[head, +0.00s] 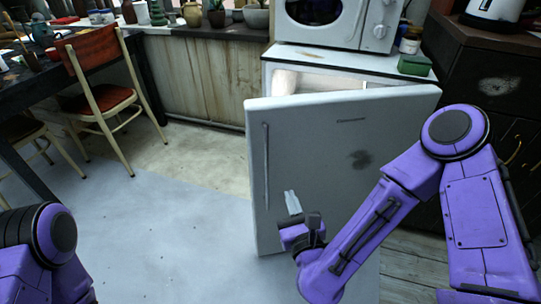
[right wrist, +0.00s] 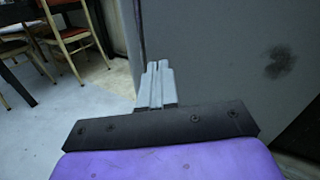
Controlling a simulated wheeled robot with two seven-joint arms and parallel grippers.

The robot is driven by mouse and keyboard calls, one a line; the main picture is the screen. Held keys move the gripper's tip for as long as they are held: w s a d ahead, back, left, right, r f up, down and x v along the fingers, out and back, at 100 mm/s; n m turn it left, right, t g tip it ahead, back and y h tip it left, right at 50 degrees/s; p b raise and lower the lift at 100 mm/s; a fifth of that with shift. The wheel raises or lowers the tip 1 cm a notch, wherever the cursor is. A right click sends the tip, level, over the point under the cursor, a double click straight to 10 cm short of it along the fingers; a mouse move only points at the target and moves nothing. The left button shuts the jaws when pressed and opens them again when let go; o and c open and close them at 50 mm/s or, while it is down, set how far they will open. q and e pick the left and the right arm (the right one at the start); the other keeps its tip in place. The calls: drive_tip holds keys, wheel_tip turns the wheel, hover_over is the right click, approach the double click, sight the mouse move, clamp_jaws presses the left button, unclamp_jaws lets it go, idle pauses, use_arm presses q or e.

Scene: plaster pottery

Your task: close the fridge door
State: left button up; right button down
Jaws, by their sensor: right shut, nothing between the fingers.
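The white fridge door (head: 330,150) stands ajar in the head view, swung out toward me, with a lit gap into the fridge (head: 315,80) above and behind it. A thin vertical handle (head: 266,165) runs along the door's left side. My right gripper (head: 292,200) is shut and empty, in front of the lower part of the door's outer face. In the right wrist view its closed fingers (right wrist: 157,82) point forward beside the grey door face (right wrist: 230,60); I cannot tell whether they touch it. My left arm shows at the lower left, but its gripper is out of view.
A microwave (head: 335,22) stands on top of the fridge, with a green box (head: 414,65) and a jar beside it. A red chair (head: 100,85) and dark table stand at the left. The floor (head: 170,225) left of the door is clear. Dark cabinets (head: 500,85) stand at the right.

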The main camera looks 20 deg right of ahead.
drive_tip(key=m, duration=0.2)
drive_tip(key=p, duration=0.1)
approach(277, 155)
drive_tip(key=w, duration=0.7)
drive_tip(key=shift+d, duration=0.15)
